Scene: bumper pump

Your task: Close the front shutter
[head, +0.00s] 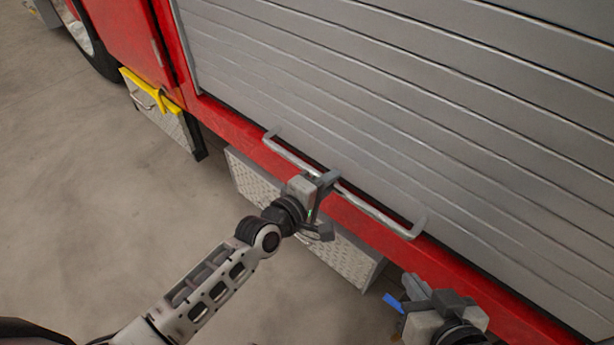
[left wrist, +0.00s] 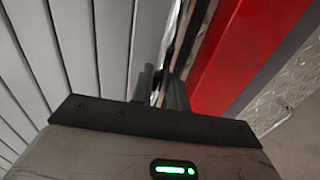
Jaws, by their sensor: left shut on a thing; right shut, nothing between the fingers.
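The grey slatted front shutter (head: 400,95) covers most of the truck's side and reaches down close to the red sill. Its slats also show in the left wrist view (left wrist: 75,45). A long metal handle bar (head: 375,208) runs along its lower edge. My left gripper (head: 325,183) is shut on the handle bar near its middle; the fingers (left wrist: 170,90) hide the gripped part in the left wrist view. My right gripper (head: 410,290) is at the lower right, shut and empty, apart from the handle and beside the red sill.
The red sill (head: 240,128) runs below the shutter. Tread-plate boxes (head: 250,180) hang under it. A yellow-topped step box (head: 155,105) and a wheel (head: 90,40) are at the upper left. The concrete floor (head: 90,190) is clear on the left.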

